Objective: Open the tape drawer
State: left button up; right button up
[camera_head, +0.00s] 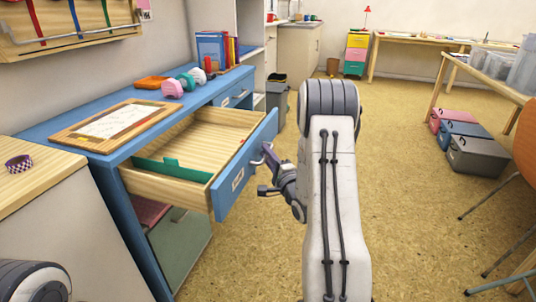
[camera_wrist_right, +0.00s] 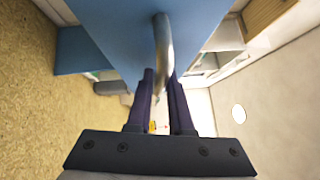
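The drawer (camera_head: 194,188) under the blue desk is pulled well out. It has a blue front with a small label and a pale wooden inside with a green divider (camera_head: 172,169). The label is too small to read. My right gripper (camera_head: 268,160) is at the metal handle on the drawer's blue front. In the right wrist view, the handle (camera_wrist_right: 163,40) runs between the two dark fingertips (camera_wrist_right: 162,78), which are closed on it. My left gripper is out of view; only a piece of my left arm shows at the lower left.
A wooden-framed board (camera_head: 114,124), pink and green stamp-like items and books (camera_head: 212,50) sit on the blue desk (camera_head: 60,112). A checkered roll (camera_head: 18,163) lies on the left counter. Grey bin (camera_head: 278,98) stands beyond the drawer. Floor right of my arm is clear up to several boxes (camera_head: 478,156).

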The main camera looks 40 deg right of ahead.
jog(key=shift+o, duration=1.2)
jog(key=s+a+f+p, duration=0.1)
jog(key=s, duration=0.9)
jog(key=shift+a+f, duration=0.2)
jog(key=shift+a, duration=0.1)
jog(key=shift+s, duration=0.15)
